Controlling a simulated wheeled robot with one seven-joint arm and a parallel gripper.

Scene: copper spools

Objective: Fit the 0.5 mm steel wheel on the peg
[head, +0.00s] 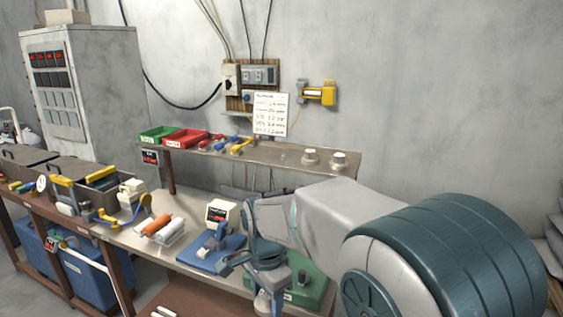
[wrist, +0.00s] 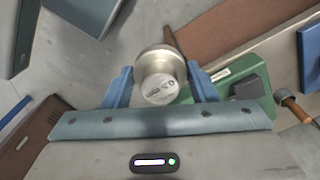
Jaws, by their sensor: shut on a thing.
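My gripper (wrist: 160,88) has its two blue fingers shut on a round steel wheel (wrist: 159,75) in the wrist view. The wheel's pale end face carries printing that is hard to read. A green base (wrist: 240,92) with a dark block lies behind the right finger; it also shows in the head view (head: 318,290), beside my gripper (head: 268,302). A short copper-brown rod with a grey collar (wrist: 293,104) is at the right of the wrist view. I cannot tell whether it is the peg. The held wheel is not clear in the head view.
A blue base with a grey lever (head: 212,250) and a white box with a red display (head: 221,212) stand left of my gripper. Two pale metal wheels (head: 311,157) (head: 339,160) sit on the raised shelf (head: 265,160). Orange rolls (head: 157,225) lie farther left.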

